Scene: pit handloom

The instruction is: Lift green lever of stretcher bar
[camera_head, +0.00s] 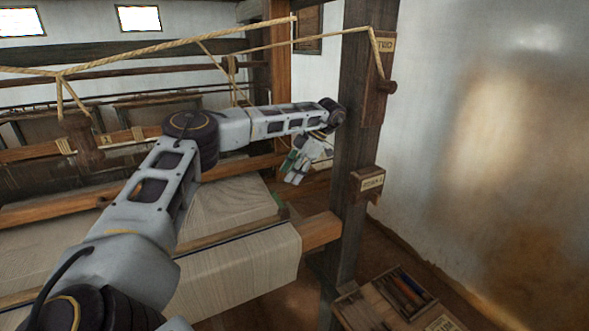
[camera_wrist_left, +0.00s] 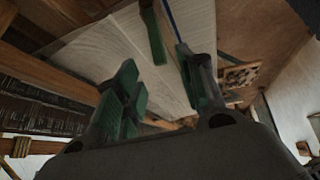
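The stretcher bar (camera_head: 228,236) is a thin wooden strip lying across the pale cloth. Its green lever (camera_head: 283,212) shows as a small dark green piece at the bar's right end. In the left wrist view the green lever (camera_wrist_left: 154,38) is a short green strip at the top, ahead of the gap between my fingers. My left gripper (camera_head: 296,173) hangs above and beyond the cloth's right edge, close to the loom post. In the left wrist view my left gripper (camera_wrist_left: 156,77) has its green-padded fingers apart with nothing between them. My right gripper is in neither view.
A thick dark loom post (camera_head: 353,150) stands just right of my left gripper. Ropes (camera_head: 170,42) run overhead. A wooden beam (camera_head: 320,231) juts out beside the cloth roll (camera_head: 245,265). A tool tray (camera_head: 400,293) sits low at right.

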